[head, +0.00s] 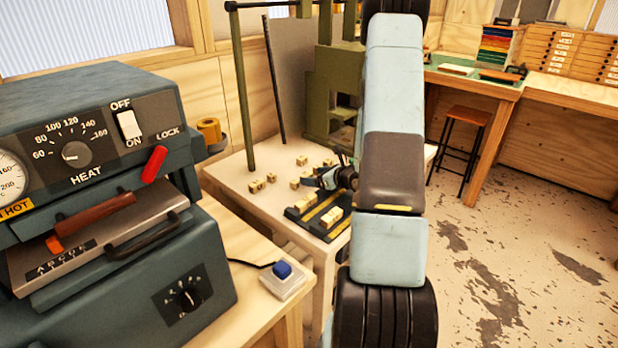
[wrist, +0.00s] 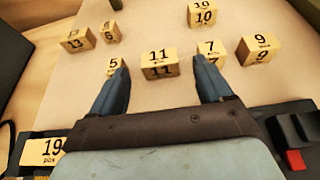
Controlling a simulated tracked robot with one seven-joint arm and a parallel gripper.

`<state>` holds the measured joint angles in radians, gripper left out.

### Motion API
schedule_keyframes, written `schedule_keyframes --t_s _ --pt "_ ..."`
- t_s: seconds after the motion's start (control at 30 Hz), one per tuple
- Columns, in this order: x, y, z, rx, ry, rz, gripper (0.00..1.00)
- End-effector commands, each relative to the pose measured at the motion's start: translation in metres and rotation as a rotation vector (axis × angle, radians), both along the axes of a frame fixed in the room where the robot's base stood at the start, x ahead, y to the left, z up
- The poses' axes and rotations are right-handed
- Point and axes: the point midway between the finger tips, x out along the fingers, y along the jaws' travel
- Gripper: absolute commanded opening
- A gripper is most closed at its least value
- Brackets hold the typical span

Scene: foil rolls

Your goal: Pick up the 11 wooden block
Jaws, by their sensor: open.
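The wooden block marked 11 (wrist: 160,64) stands on the pale table, centred between and just beyond my fingertips in the wrist view. My gripper (wrist: 163,80) is open, with one blue finger to each side and nothing held between them. Block 5 (wrist: 114,66) stands just beyond the left fingertip. Block 7 (wrist: 211,50) stands just beyond the right fingertip and is partly hidden by it. In the head view my gripper (head: 325,179) is over the small table among the blocks, where I cannot read the numbers.
Blocks 13 (wrist: 77,40), 6 (wrist: 110,32), 10 (wrist: 202,14) and 9 (wrist: 257,50) stand around. Block 19 (wrist: 42,152) sits in a dark rack (head: 318,214) on the near side.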

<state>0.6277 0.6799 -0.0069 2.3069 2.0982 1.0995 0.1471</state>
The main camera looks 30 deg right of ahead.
Motion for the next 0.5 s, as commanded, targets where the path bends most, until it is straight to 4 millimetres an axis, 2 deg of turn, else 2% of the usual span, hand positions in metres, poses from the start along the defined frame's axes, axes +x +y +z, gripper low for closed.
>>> schedule_keyframes --t_s 0.2,0.43,0.5 --pt "0.024 0.007 -0.011 0.0 -0.001 0.001 0.79" --pt "0.026 0.008 -0.012 0.0 -0.001 0.0 0.79" --pt "0.026 0.008 -0.012 0.0 -0.001 0.0 0.73"
